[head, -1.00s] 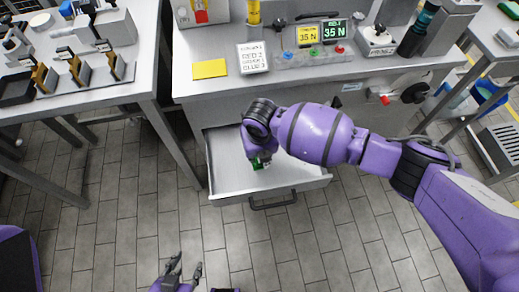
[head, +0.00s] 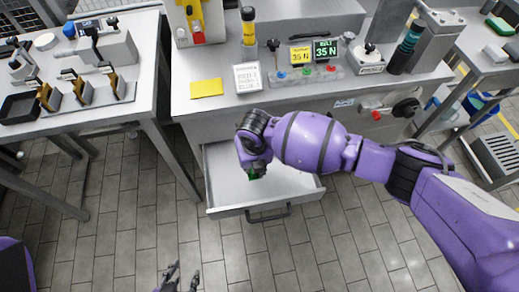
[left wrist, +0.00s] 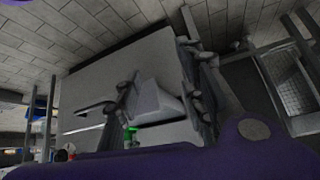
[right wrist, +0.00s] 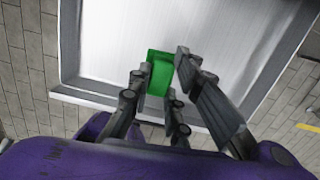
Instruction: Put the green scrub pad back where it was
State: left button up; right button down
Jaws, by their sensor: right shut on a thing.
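The green scrub pad (right wrist: 160,74) is between the fingers of my right gripper (right wrist: 166,88), which is shut on it. In the head view my right gripper (head: 256,174) points down over the open drawer (head: 225,190), and only a little dark green shows under it. I cannot tell whether the pad touches the drawer floor. The drawer's bare pale floor also shows in the right wrist view (right wrist: 225,30). My left gripper (head: 180,280) is open and empty at the bottom of the head view, over the floor, apart from the drawer.
The drawer handle (head: 268,213) sticks out in front. The counter (head: 310,90) above holds a yellow note (head: 206,88), a white sign (head: 248,78) and displays. A left bench (head: 80,115) carries tools. Another green item (head: 500,25) lies on the right table. The drawer looks otherwise empty.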

pick_arm(q)
jog(key=shift+w+r, duration=0.25)
